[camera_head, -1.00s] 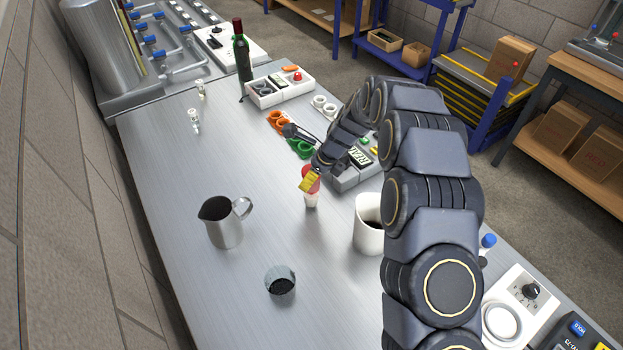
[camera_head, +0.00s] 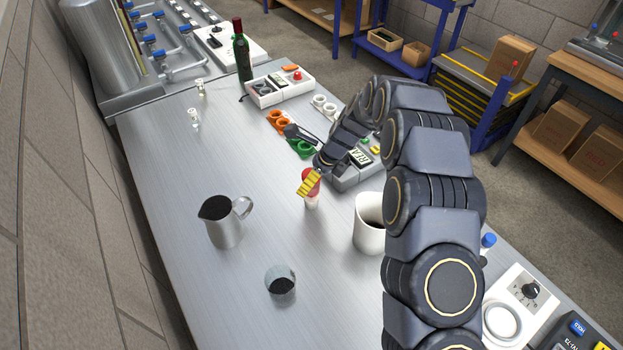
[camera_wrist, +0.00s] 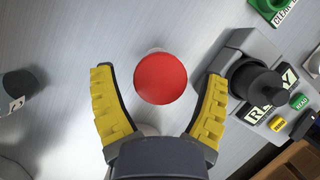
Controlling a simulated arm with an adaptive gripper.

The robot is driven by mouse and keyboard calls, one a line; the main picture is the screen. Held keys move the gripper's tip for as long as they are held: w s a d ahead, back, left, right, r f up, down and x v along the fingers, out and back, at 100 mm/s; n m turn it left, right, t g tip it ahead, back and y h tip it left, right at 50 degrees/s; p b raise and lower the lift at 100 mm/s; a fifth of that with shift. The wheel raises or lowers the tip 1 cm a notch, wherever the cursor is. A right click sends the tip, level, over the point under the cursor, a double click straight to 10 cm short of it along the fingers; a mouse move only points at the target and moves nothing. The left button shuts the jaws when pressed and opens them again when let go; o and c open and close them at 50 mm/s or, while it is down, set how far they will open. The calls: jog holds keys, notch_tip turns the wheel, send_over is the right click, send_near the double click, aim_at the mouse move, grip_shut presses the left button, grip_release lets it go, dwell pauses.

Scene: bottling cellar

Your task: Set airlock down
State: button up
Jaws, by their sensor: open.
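The airlock (camera_head: 312,202) stands upright on the steel bench in the head view, a clear small body with a red cap. In the wrist view its round red cap (camera_wrist: 161,78) lies between the two yellow fingers. My gripper (camera_wrist: 161,100) is open around the airlock, with a gap between the cap and each finger. In the head view my gripper (camera_head: 309,184) covers part of the cap. The airlock's lower body is mostly hidden under the cap in the wrist view.
A white pitcher (camera_head: 369,236) stands close to the right of the airlock. A metal jug (camera_head: 222,228) and a small dark-filled cup (camera_head: 281,287) stand to the left and front. A grey READY control box (camera_wrist: 262,92) is right of the fingers.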

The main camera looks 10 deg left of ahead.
jog(key=v, duration=1.1)
jog(key=s+d+r+n+g+h, duration=0.1)
jog(key=s+d+r+n, duration=0.4)
jog(key=s, duration=0.4)
jog(key=s+d+r+n+g+h, duration=0.1)
jog(key=s+d+r+n, duration=0.2)
jog(key=s+r+n, duration=0.35)
jog(key=s+d+n+h, duration=0.1)
jog(key=s+d+n, duration=0.1)
jog(key=s, duration=0.4)
jog(key=s+d+n, duration=0.3)
jog(key=s+n, duration=0.1)
jog(key=s, duration=0.3)
jog(key=s+d+n+g+h, duration=0.1)
jog(key=s+d+n, duration=0.2)
jog(key=s, duration=0.4)
jog(key=shift+d+f+n+h, duration=0.2)
jog(key=shift+n+h, duration=0.1)
jog(key=shift+n, duration=0.25)
jog(key=shift+s, duration=0.15)
